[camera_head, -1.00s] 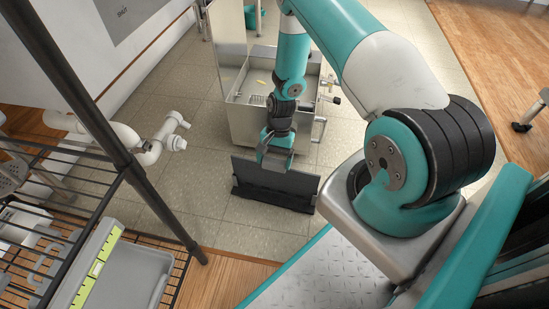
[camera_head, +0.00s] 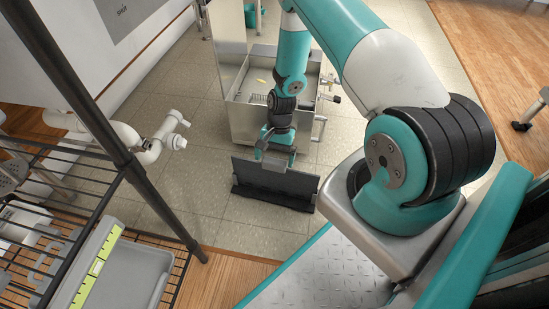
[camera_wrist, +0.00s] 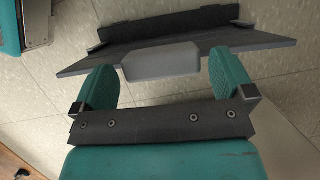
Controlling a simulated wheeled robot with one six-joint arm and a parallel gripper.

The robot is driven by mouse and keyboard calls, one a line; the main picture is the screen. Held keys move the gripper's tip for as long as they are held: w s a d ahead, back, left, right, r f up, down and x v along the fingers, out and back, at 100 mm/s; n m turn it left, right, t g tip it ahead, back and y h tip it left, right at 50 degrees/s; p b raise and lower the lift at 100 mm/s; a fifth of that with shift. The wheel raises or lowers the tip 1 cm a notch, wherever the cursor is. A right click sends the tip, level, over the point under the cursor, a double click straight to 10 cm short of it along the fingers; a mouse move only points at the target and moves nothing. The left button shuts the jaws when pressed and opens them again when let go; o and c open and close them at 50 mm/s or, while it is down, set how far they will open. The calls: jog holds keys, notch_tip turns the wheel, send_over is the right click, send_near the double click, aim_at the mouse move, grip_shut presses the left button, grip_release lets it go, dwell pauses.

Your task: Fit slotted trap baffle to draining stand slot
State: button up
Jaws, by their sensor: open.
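The baffle, a dark grey flat panel (camera_head: 277,178), stands roughly upright on the tiled floor in the head view. The black draining stand (camera_head: 272,198) runs along its lower edge. In the wrist view the panel (camera_wrist: 225,46) has a paler grey tab (camera_wrist: 160,63) on its near edge, and the black stand (camera_wrist: 175,22) lies beyond it. How deep the panel sits in the slot cannot be told. My gripper (camera_head: 275,155) is just above the panel's top edge. Its spread teal fingers are on either side of the tab in the wrist view, with gaps visible.
A steel basin (camera_head: 240,118) with a tap and pipe fittings stands just behind the panel. White pipes (camera_head: 150,143) are to the left. A wire rack with a grey tray (camera_head: 120,275) is at the lower left. Floor around the stand is clear.

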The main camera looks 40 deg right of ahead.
jog(key=p+v, duration=0.6)
jog(key=v, duration=1)
jog(key=shift+r, duration=0.2)
